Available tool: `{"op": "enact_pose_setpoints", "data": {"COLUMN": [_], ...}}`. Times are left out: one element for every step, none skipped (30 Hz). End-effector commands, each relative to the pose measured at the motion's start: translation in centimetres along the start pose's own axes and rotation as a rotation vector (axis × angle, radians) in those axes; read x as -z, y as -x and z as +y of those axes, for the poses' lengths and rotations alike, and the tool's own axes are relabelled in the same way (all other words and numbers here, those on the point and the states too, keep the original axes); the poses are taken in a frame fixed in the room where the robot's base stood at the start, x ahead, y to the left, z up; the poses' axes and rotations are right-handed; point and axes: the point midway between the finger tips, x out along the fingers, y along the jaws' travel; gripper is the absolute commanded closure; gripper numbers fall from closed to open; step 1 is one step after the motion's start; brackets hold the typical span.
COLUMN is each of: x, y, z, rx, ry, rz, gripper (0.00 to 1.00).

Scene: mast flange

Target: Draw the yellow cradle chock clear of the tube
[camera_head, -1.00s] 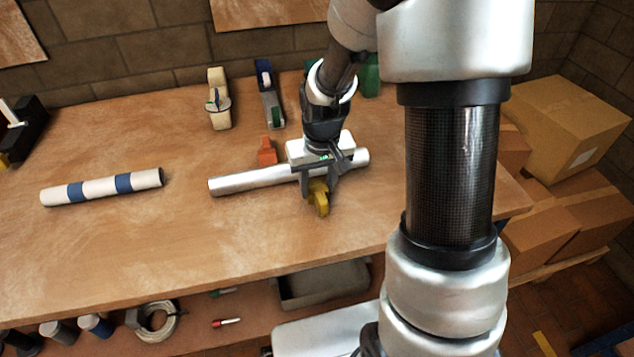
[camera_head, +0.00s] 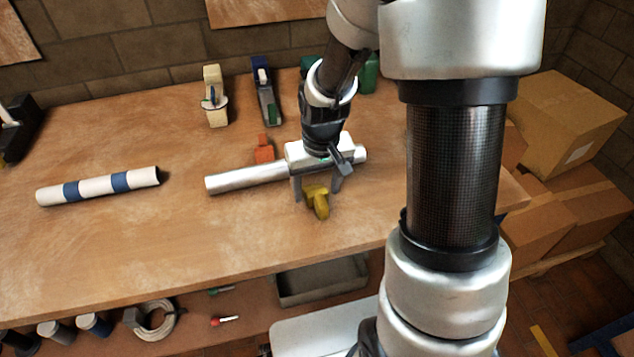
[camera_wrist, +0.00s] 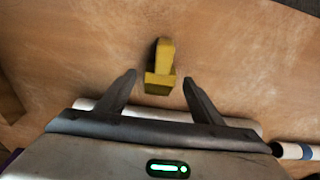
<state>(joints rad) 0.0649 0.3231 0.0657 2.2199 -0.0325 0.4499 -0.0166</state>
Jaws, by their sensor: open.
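The yellow cradle chock (camera_head: 319,202) stands on the bench on the near side of the silver tube (camera_head: 245,178). In the wrist view the chock (camera_wrist: 160,66) shows with a strip of bare wood between it and the tube (camera_wrist: 256,127), which is mostly hidden behind my gripper. My gripper (camera_head: 317,192) is open above the tube, with one finger to each side of the chock. In the wrist view the open fingertips (camera_wrist: 158,80) have gaps on both sides of the chock and hold nothing.
An orange block (camera_head: 264,150) stands just behind the tube. A white tube with blue bands (camera_head: 98,187) lies at the left. A cream tape dispenser (camera_head: 214,97) and a blue plane-like tool (camera_head: 265,92) stand at the back. The bench front is clear.

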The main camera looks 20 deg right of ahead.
Motion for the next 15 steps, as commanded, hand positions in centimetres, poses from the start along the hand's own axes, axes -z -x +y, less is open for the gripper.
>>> {"op": "enact_pose_setpoints", "data": {"x": [0.0, 0.1, 0.1, 0.1, 0.1, 0.2, 0.2, 0.2, 0.2, 0.2, 0.2, 0.2, 0.2, 0.2, 0.2], "y": [0.2, 0.4, 0.7, 1.1, 1.6, 2.3, 2.9, 3.5, 4.5, 5.2, 6.0, 7.0, 7.8, 8.6, 9.5], "z": [0.0, 0.0, 0.0, 0.0, 0.0, 0.0, 0.0, 0.0, 0.0, 0.0, 0.0, 0.0, 0.0, 0.0, 0.0], "rx": [0.000, 0.000, 0.000, 0.000, 0.000, 0.000, 0.000, 0.000, 0.000, 0.000, 0.000, 0.000, 0.000, -0.001, -0.001], "ry": [0.000, 0.000, 0.000, 0.000, 0.000, -0.001, -0.001, -0.001, -0.001, -0.001, -0.001, -0.001, 0.000, 0.000, 0.000], "rz": [0.001, 0.001, 0.002, 0.003, 0.004, 0.004, 0.005, 0.006, 0.006, 0.007, 0.006, 0.007, 0.007, 0.007, 0.007], "gripper": [0.40, 0.40, 0.40, 0.40, 0.40, 0.40, 0.40, 0.40, 0.40, 0.40, 0.40, 0.40, 0.40, 0.40, 0.40]}}
